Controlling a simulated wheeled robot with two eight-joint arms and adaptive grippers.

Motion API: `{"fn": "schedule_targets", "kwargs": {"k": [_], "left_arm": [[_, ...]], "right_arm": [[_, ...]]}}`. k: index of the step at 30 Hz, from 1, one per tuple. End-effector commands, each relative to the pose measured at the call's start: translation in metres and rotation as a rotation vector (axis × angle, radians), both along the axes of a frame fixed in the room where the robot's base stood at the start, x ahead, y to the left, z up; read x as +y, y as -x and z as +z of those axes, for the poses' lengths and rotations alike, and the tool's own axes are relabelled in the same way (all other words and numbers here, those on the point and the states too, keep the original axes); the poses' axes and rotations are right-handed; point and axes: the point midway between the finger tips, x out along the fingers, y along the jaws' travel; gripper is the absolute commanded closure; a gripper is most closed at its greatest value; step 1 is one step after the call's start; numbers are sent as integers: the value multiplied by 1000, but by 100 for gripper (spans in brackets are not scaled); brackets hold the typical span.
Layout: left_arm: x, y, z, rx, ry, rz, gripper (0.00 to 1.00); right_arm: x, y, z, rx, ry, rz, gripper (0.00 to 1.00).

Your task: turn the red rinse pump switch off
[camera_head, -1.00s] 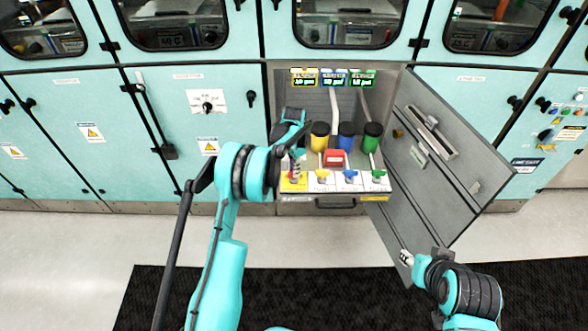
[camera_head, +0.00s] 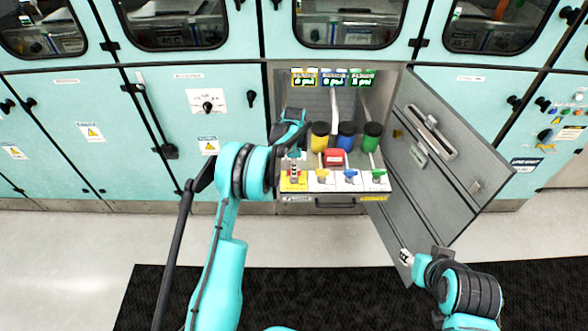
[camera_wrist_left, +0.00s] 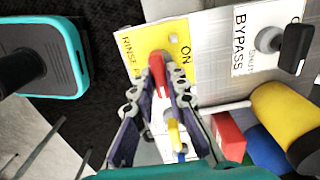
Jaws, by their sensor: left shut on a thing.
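The red rinse pump switch (camera_wrist_left: 157,66) stands on a yellow plate (camera_wrist_left: 180,40) in the left wrist view. The plate carries the words RINSE and ON; part of its lettering is covered. The plate also shows in the head view (camera_head: 291,187) at the left end of the pull-out shelf. My left gripper (camera_wrist_left: 164,78) is shut on the red switch lever, with a finger on each side of it. In the head view this gripper (camera_head: 294,168) hides most of the switch. My right gripper (camera_head: 406,258) is by the lower edge of the open grey door; its fingers are too small to judge.
Yellow (camera_head: 323,176), blue (camera_head: 350,176) and green (camera_head: 378,176) valves sit right of the switch. A red box (camera_head: 335,157) and yellow, blue and green bottles stand behind. The open grey door (camera_head: 440,150) bounds the right side. A BYPASS plate (camera_wrist_left: 244,45) with a black handle is nearby.

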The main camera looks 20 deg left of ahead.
Motion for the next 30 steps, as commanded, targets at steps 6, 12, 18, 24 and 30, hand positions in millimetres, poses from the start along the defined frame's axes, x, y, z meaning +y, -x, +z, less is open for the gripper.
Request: {"fn": "schedule_targets", "kwargs": {"k": [6, 12, 18, 24, 30], "left_arm": [[0, 0, -1, 1, 0, -11, 100], [0, 0, -1, 1, 0, -11, 100], [0, 0, 0, 1, 0, -10, 66], [0, 0, 0, 0, 0, -9, 66], [0, 0, 17, 0, 0, -9, 66]], "right_arm": [[0, 0, 0, 0, 0, 0, 60], [0, 0, 0, 0, 0, 0, 60], [0, 0, 0, 0, 0, 0, 60], [0, 0, 0, 0, 0, 0, 60], [0, 0, 0, 0, 0, 0, 60]]}}
